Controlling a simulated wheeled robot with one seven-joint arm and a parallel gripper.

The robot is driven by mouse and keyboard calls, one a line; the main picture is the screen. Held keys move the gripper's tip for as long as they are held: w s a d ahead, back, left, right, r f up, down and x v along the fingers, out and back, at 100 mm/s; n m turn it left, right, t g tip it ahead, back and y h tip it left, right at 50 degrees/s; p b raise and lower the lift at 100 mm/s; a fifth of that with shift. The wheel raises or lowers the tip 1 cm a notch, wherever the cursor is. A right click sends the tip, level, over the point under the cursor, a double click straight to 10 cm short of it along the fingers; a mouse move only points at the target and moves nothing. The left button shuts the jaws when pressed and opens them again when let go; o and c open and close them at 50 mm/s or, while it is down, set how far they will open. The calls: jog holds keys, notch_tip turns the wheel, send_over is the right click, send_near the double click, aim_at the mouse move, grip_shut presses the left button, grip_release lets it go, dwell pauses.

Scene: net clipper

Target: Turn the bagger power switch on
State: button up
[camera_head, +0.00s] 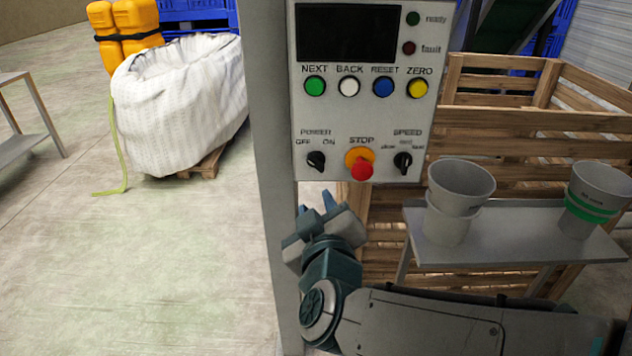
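The bagger control panel (345,130) is a light grey box on a grey post. The power switch (316,161) is a small black rotary knob at its lower left, under the labels POWER, OFF and ON. Its pointer is too small to read surely. My gripper (316,206) is just below the panel, under the power switch, with its fingers pointing up. The two teal fingertips stand apart with nothing visible between them. The gripper appears clear of the knob.
A red stop button (362,169) on a yellow base sits right of the power switch, then a black speed knob (403,162). Coloured buttons run above. A grey shelf (490,240) with cups (457,190) and a wooden crate (510,130) are at the right.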

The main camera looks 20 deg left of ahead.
aim_at(315, 166)
jog(key=w+a, duration=0.1)
jog(key=w, duration=0.2)
jog(key=w+a+t+h, duration=0.1)
jog(key=w, duration=0.3)
jog(key=w+a+t+b, duration=0.1)
jog(key=w, duration=0.3)
jog(key=shift+a+n, duration=0.1)
jog(key=shift+n, duration=0.3)
jog(key=shift+c, duration=0.3)
jog(key=shift+f, duration=0.1)
grip_shut()
